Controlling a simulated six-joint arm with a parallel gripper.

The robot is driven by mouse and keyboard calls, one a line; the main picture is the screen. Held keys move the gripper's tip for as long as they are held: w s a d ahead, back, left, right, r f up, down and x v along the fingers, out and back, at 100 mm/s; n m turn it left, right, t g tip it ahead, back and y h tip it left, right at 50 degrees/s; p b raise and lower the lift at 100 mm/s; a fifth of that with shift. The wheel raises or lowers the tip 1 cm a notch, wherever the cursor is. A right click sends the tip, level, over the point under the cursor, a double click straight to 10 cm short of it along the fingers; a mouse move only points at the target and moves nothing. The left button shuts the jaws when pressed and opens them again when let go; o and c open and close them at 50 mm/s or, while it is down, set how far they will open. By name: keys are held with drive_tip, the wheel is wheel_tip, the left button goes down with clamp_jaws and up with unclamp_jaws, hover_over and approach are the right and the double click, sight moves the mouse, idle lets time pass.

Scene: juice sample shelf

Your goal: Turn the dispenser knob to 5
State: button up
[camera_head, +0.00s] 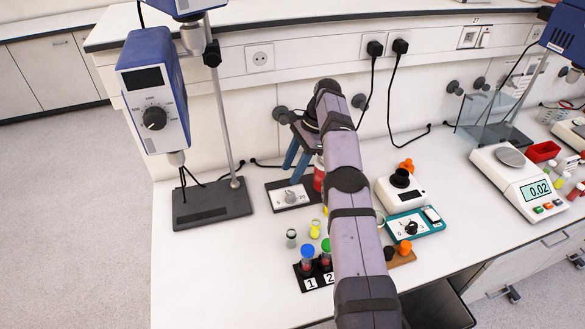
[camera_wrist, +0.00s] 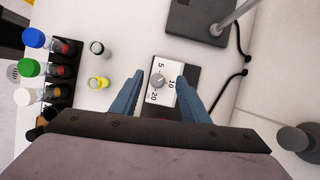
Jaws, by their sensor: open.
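The dispenser knob (camera_wrist: 159,80) is a small grey knob on a white plate marked 5, 10 and 20 in the wrist view. The plate sits on a dark base. In the head view the knob (camera_head: 290,196) shows on the bench below my gripper. I cannot tell for sure which number it points to. My gripper (camera_wrist: 160,76) is open, with its two blue fingers on either side of the knob in the wrist view. In the head view the fingers (camera_head: 296,160) point down above the plate, apart from it. Nothing is between them.
A vial rack (camera_head: 316,277) with colored caps stands at the front, near a grey-capped vial (camera_head: 291,238) and a yellow-capped vial (camera_head: 315,229). A stirrer stand base (camera_head: 212,203) is to the left. A teal device (camera_head: 432,223) and a scale (camera_head: 515,185) stand right. The front left bench is clear.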

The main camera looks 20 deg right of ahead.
drive_tip(key=w+a+r+n+b, duration=0.1)
drive_tip(key=a+r+b, duration=0.1)
drive_tip(key=a+b, duration=0.15)
drive_tip(key=n+h+b, duration=0.2)
drive_tip(key=n+h, duration=0.2)
drive_tip(key=n, duration=0.3)
hover_over(290, 194)
drive_tip(key=s, duration=0.1)
wheel_tip(290, 194, down, 5)
drive_tip(key=shift+a+r, duration=0.1)
drive_tip(key=shift+w+d+n+h, duration=0.2)
drive_tip(key=shift+w+n+h, duration=0.1)
drive_tip(key=shift+w+n, duration=0.2)
drive_tip(key=shift+n, duration=0.6)
drive_tip(key=shift+f+p, duration=1.4)
drive_tip(key=shift+f, duration=2.25)
clamp_jaws()
